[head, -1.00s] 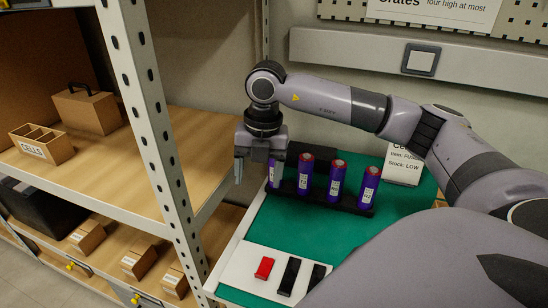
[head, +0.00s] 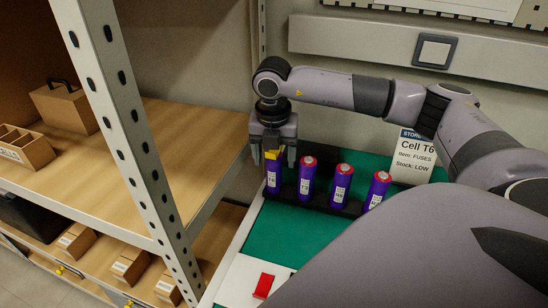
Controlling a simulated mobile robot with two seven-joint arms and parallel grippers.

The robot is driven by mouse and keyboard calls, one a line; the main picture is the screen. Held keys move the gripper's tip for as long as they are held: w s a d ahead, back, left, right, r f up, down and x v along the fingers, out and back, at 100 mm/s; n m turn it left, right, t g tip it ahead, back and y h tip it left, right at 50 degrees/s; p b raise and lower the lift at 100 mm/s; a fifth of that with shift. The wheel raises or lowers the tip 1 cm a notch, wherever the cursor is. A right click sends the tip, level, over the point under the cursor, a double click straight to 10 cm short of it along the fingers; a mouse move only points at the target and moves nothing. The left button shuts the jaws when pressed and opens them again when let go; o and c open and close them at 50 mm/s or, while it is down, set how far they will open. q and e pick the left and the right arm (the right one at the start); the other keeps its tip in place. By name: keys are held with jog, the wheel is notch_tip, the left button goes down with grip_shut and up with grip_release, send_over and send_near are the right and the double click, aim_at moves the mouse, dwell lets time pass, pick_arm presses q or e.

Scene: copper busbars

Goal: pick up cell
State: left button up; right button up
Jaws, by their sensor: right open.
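Several purple cells with labels stand upright in a row in a black holder (head: 325,207) on the green mat (head: 290,235). The leftmost cell (head: 273,178) is directly under my right gripper (head: 273,160), whose fingers point down around its top. The gripper is open, and a yellow patch shows between its fingers. The other cells, such as the second cell (head: 307,178), the third cell (head: 341,186) and the rightmost cell (head: 377,191), have red tops and stand to its right. My left gripper is out of view.
A shelf unit with a perforated post (head: 125,125) stands close at the left. It carries a divided wooden box (head: 24,148) and a handled case (head: 65,105). A red block (head: 263,286) lies on the white strip at the front. A sign (head: 413,158) stands behind the cells.

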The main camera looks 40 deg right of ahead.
jog(key=shift+f, duration=0.8)
jog(key=shift+w+r, duration=0.1)
grip_shut()
jog(key=shift+r, duration=0.1)
notch_tip(320, 180, up, 20)
jog(key=p, duration=0.2)
jog(key=shift+p, duration=0.4)
